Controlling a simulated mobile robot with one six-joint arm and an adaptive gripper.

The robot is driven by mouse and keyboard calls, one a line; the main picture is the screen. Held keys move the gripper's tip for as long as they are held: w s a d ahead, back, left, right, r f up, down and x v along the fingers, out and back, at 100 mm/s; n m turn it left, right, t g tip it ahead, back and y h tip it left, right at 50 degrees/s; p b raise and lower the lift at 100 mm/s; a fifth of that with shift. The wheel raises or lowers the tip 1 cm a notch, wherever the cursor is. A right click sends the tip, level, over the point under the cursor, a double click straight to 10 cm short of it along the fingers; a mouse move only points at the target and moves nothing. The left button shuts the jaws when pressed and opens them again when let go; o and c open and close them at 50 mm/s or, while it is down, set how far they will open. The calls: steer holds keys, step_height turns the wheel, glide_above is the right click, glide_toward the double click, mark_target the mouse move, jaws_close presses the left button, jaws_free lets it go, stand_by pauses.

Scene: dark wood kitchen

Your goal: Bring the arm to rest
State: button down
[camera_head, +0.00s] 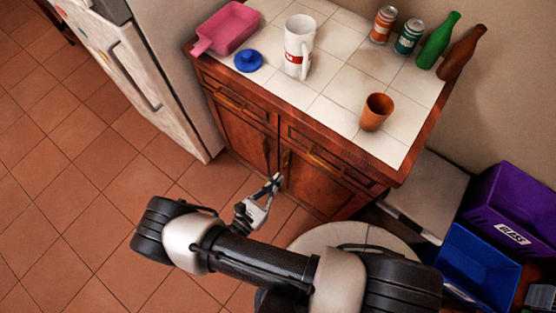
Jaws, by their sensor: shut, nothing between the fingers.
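My gripper (274,184) shows in the head view in front of the lower doors of the wooden cabinet (317,184). It is shut and empty. My arm reaches from the bottom right to the left and then bends back up toward the cabinet. The gripper overlaps the lower part of the doors in the picture. I cannot tell whether it touches them.
The tiled counter holds a pink tray (230,28), blue lid (248,61), white mug (298,47), orange cup (376,112), two cans and two bottles. A fridge (150,70) stands left, purple (515,210) and blue (476,268) bins right. Floor at left is clear.

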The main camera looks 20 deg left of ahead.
steer(key=w+d+r+m+g+h, duration=0.1)
steer(key=w+d+r+m+g, duration=0.1)
steer(key=d+r+m+g, duration=0.45)
steer(key=w+d+r+m+g+h, duration=0.1)
steer(key=w+r+m+g+h, duration=0.15)
steer(key=r+m, duration=0.45)
steer(key=w+d+r+m+g+h, duration=0.1)
steer(key=w+d+r+m+g, duration=0.2)
steer(key=r+g, duration=0.5)
steer(key=s+d+r+m+t+y, duration=0.2)
steer(key=s+d+r+m+y, duration=0.3)
steer(key=r, duration=0.5)
steer(key=s+d+r+m+t+y, duration=0.3)
steer(key=s+d+r+m+y, duration=0.2)
steer(key=r+m, duration=0.5)
steer(key=d+y, duration=0.1)
steer(key=d, duration=0.1)
steer(key=shift+s+d, duration=0.3)
steer(key=shift+s, duration=0.1)
